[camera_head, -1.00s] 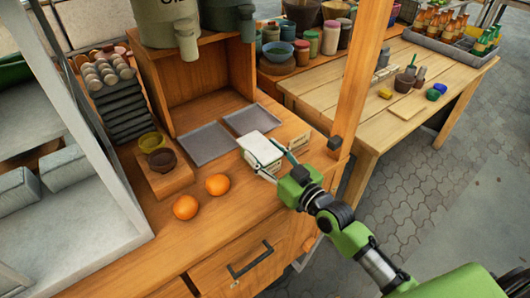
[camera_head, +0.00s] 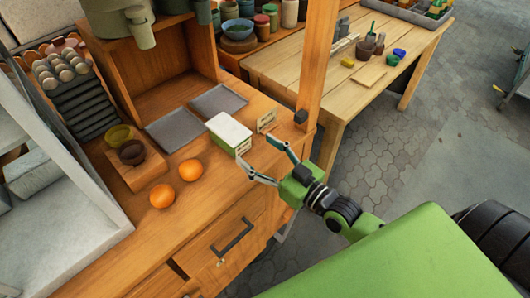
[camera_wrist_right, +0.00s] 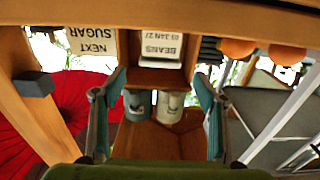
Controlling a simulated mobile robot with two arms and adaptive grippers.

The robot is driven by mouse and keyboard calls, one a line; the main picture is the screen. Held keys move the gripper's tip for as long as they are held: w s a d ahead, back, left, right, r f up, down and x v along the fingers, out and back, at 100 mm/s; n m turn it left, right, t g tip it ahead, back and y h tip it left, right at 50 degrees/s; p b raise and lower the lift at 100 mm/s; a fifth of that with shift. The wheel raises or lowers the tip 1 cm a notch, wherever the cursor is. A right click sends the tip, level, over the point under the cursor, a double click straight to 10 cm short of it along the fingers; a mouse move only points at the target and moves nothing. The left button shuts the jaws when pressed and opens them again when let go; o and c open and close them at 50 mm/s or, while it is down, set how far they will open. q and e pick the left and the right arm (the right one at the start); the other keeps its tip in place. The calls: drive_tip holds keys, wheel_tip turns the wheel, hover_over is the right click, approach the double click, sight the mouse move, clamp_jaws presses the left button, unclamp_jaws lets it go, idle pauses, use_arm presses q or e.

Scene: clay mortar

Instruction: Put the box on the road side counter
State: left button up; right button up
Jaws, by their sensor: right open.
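The box (camera_head: 230,132), white on top with green edges and a printed label, sits upright on the orange-brown wooden counter (camera_head: 215,205), near its front right edge. My right gripper (camera_head: 255,150) is open and empty in front of the box, its fingers spread and apart from it. In the right wrist view the box (camera_wrist_right: 161,48) shows upside down with its "BEANS" label, beyond and between the open fingers (camera_wrist_right: 160,82). My left gripper is not in view.
A small card (camera_head: 266,121) stands right of the box; two grey trays (camera_head: 172,131) lie behind it. Two oranges (camera_head: 189,170) and bowls (camera_head: 131,152) are left. A wooden post (camera_head: 317,60) rises at the counter's right corner. A wooden table (camera_head: 290,62) stands beyond.

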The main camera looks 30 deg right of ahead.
drive_tip(key=shift+v, duration=1.1)
